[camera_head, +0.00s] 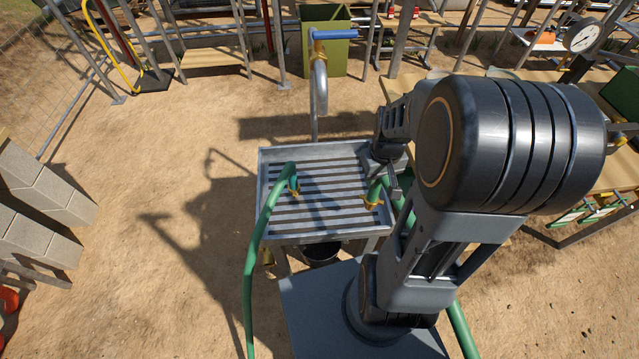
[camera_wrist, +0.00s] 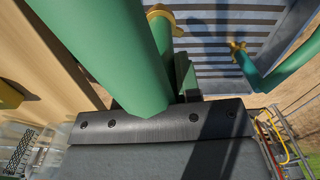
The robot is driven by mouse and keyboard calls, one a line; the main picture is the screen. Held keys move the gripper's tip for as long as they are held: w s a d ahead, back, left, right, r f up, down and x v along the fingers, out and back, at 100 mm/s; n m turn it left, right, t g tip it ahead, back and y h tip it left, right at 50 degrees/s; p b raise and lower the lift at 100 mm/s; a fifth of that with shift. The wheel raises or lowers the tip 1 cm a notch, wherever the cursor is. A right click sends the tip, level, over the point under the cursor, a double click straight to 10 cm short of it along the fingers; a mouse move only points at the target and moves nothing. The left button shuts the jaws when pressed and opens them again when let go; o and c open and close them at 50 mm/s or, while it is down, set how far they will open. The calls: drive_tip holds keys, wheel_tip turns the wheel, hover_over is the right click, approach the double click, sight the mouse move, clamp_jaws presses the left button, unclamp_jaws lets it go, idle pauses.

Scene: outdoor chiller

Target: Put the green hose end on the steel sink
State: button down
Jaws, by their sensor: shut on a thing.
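The steel sink (camera_head: 275,228) has a slatted top and stands in front of my base. A green hose end (camera_head: 374,192) with a brass fitting is over the sink's right part. My gripper (camera_head: 391,186) is shut on this hose, which fills much of the wrist view (camera_wrist: 105,45). Whether its fitting touches the slats is hard to tell. Another green hose end (camera_head: 293,180) with a brass fitting is over the sink's left half; it shows at the right in the wrist view (camera_wrist: 288,66). My arm hides part of the sink's right side.
A grey curved tap pipe (camera_head: 320,90) with a blue handle (camera_head: 334,34) rises behind the sink. A dark bucket (camera_head: 322,252) is under the sink. Concrete blocks (camera_head: 40,200) stand at the left, a green bin (camera_head: 325,50) behind. Sandy ground at the left is open.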

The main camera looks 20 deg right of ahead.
drive_tip(key=shift+w+d+r, duration=0.25)
drive_tip(key=shift+d+r, duration=0.05)
drive_tip(key=shift+d, duration=0.1)
drive_tip(key=w+a+f+p, duration=0.1)
drive_tip(key=w+a+f, duration=0.1)
drive_tip(key=w+f, duration=1)
drive_tip(key=shift+w+f+n, duration=0.3)
drive_tip(key=shift+w+f, duration=0.05)
drive_tip(key=shift+w, duration=0.45)
drive_tip(key=c, duration=0.8)
unclamp_jaws()
drive_tip(key=shift+r, duration=0.1)
wheel_tip(320, 180, up, 12)
drive_tip(key=shift+f, duration=0.1)
